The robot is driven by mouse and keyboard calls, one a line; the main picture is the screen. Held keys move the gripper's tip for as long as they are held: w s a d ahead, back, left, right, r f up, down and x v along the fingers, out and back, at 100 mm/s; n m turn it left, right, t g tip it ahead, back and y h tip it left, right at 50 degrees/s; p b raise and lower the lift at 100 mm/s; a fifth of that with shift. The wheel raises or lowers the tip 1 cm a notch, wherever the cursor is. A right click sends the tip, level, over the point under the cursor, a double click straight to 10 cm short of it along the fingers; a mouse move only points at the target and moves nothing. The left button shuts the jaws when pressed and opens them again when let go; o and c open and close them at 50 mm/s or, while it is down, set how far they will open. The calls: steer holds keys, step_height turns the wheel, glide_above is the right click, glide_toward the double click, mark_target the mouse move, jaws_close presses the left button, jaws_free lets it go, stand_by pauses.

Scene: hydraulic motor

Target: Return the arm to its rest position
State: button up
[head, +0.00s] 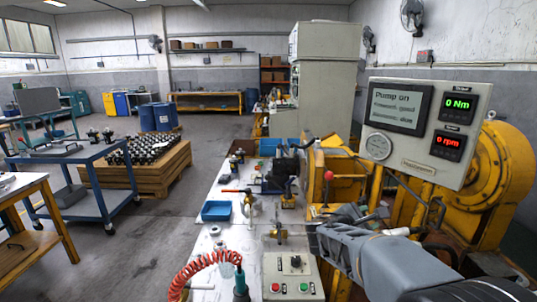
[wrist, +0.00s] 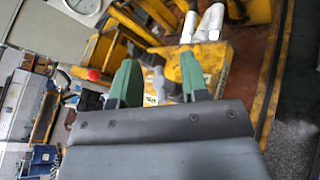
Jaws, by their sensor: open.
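My gripper (wrist: 160,80) shows in the wrist view with its two green fingers apart and nothing held between them. Beyond the fingers are yellow machine parts (wrist: 212,68). In the head view my grey arm (head: 385,262) reaches in from the lower right, in front of the yellow test machine (head: 503,165). Its far end is beside the right edge of the white workbench (head: 212,258). The fingers are hard to make out in the head view.
A display panel (head: 425,133) reading 0 Nm and 0 rpm stands above the arm. A button box (head: 292,276), a red coiled hose (head: 197,265) and a red-knobbed lever (head: 327,187) are close by on the left. A blue tray (head: 216,211) lies farther back.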

steer(key=s+a+f+m+g+y+p, duration=0.1)
steer(key=s+m+g+y+p, duration=0.15)
steer(key=s+m, duration=0.35)
steer(key=s+f+m+g+y+p, duration=0.1)
steer(key=s+f+m+g+y, duration=0.2)
steer(key=s, duration=0.5)
steer(key=s+a+m+y+p, duration=0.2)
steer(key=s+a+m+y, duration=0.5)
steer(key=a+m, duration=0.2)
steer(key=shift+s+y, duration=0.35)
